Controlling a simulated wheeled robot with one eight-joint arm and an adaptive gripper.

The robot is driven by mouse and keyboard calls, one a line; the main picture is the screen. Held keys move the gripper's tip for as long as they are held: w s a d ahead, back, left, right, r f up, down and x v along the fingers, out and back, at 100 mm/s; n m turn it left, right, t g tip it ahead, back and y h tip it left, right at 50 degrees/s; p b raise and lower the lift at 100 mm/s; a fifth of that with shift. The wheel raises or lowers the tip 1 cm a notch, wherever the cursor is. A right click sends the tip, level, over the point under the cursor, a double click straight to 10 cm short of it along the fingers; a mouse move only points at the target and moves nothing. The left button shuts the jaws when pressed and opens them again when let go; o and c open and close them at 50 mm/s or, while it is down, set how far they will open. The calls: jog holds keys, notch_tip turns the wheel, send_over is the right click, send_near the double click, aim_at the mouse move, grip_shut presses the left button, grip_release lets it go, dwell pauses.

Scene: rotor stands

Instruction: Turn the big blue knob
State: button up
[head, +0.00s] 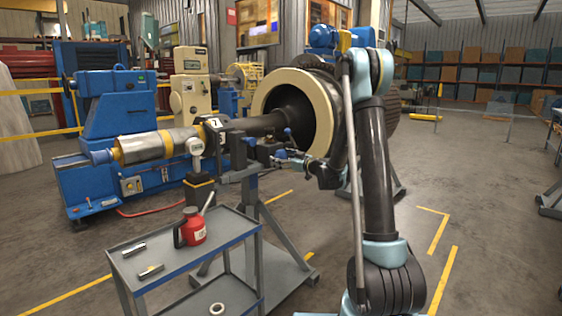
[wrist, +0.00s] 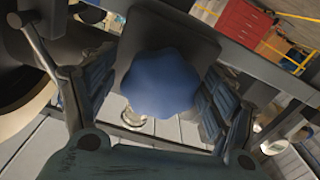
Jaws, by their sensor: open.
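The big blue knob (wrist: 160,83) has a lobed rim and fills the middle of the wrist view, in front of a dark grey block (wrist: 195,38). My gripper (wrist: 156,95) is open, with one ridged finger on each side of the knob. I cannot tell whether either finger touches it. In the head view my gripper (head: 284,158) is at the head of the grey rotor stand, beneath the dark shaft. Which of the small blue parts there is the big knob is too small to tell.
A grey cart (head: 180,262) with a red can (head: 192,230) and metal parts stands left of the stand (head: 262,235). The rotor with its cream ring (head: 268,92) is close behind my arm. A blue lathe (head: 115,115) is at the left.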

jog(key=c, duration=1.1)
jog(key=shift+o, duration=0.2)
jog(key=shift+a, duration=0.15)
jog(key=shift+m, duration=0.4)
jog(key=m, duration=0.2)
jog(key=shift+d+m, duration=0.2)
jog(key=shift+m, duration=0.2)
jog(key=shift+d+m, duration=0.1)
jog(key=shift+m, duration=2.4)
